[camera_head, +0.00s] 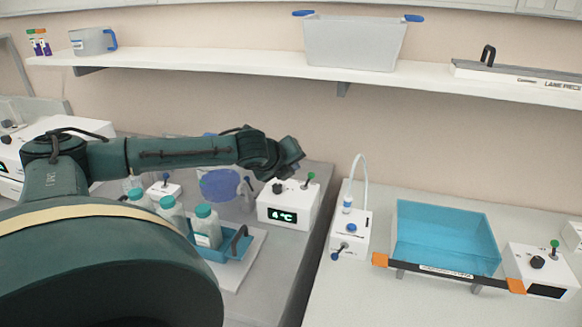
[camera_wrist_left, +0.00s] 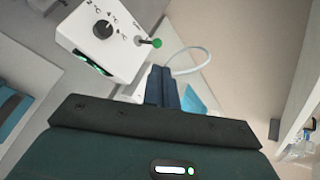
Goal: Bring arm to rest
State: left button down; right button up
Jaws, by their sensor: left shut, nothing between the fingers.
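My left arm comes in from the left in the head view and stretches across the bench. Its dark green left gripper (camera_head: 292,157) is in the air above and behind a white control box (camera_head: 300,204) whose display reads 4 °C. In the left wrist view the two dark blue fingers of the left gripper (camera_wrist_left: 161,75) are pressed together with nothing between them. The control box, with its black knob and green-tipped lever, also shows in that view (camera_wrist_left: 125,40). My right gripper is in neither view.
A blue tray (camera_head: 222,250) with teal-capped bottles stands below my arm, partly hidden. To the right are a white device with a curved tube (camera_head: 350,230) and a blue tub (camera_head: 445,232). A wall shelf (camera_head: 250,62) with a grey bin (camera_head: 353,42) runs above.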

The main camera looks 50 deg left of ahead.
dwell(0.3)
pick_arm(q)
jog(key=s+d+f+n+g+h, duration=0.1)
jog(key=s+d+f+n, duration=0.25)
jog(key=d+f, duration=0.45)
jog(key=s+d+f+n+g+h, duration=0.1)
jog(key=s+d+f+n+h, duration=0.15)
jog(key=s+d+f, duration=0.4)
jog(key=s+d+f+n+g, duration=0.4)
jog(key=s+d+n, duration=1)
jog(key=s+n, duration=0.15)
jog(key=w+d+f+t+h, duration=0.1)
jog(key=w+d+f+t, duration=0.1)
jog(key=f, duration=0.3)
jog(key=w+d+f+m+t+h, duration=0.1)
jog(key=w+d+f+t, duration=0.1)
jog(key=f, duration=0.3)
jog(key=shift+w+d+f+t, duration=0.2)
jog(key=shift+w+d+t, duration=0.15)
jog(key=shift+t, duration=0.55)
